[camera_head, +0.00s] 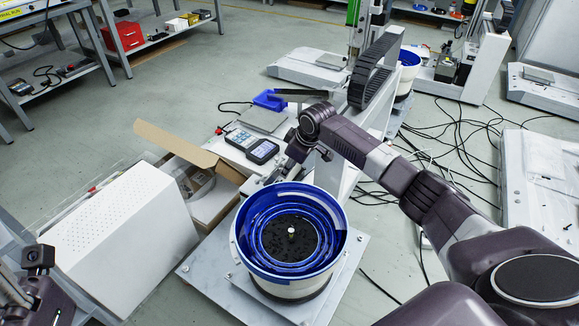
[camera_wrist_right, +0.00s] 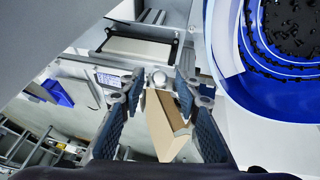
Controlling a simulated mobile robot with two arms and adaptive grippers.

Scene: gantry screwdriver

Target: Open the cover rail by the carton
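The open brown carton (camera_head: 207,185) stands between the white box and the feeder bowl. It also shows between my right fingers in the right wrist view (camera_wrist_right: 162,128), beyond them. My right gripper (camera_head: 290,158) is over the bench just behind the bowl; in the wrist view its blue-grey fingers (camera_wrist_right: 158,95) are spread apart with nothing clearly held. A small round metal end (camera_wrist_right: 158,78) lies near the fingertips; contact cannot be told. I cannot clearly make out the cover rail; my right gripper and arm hide part of that area. My left gripper (camera_head: 35,280) is partly in view at lower left, away from the carton.
The blue-lined feeder bowl (camera_head: 290,237) holds dark small parts, close to my right arm. A white box (camera_head: 120,235) stands left of the carton. A keypad device (camera_head: 252,145) and blue bin (camera_head: 269,100) lie behind. Cables (camera_head: 460,150) run over the floor at right.

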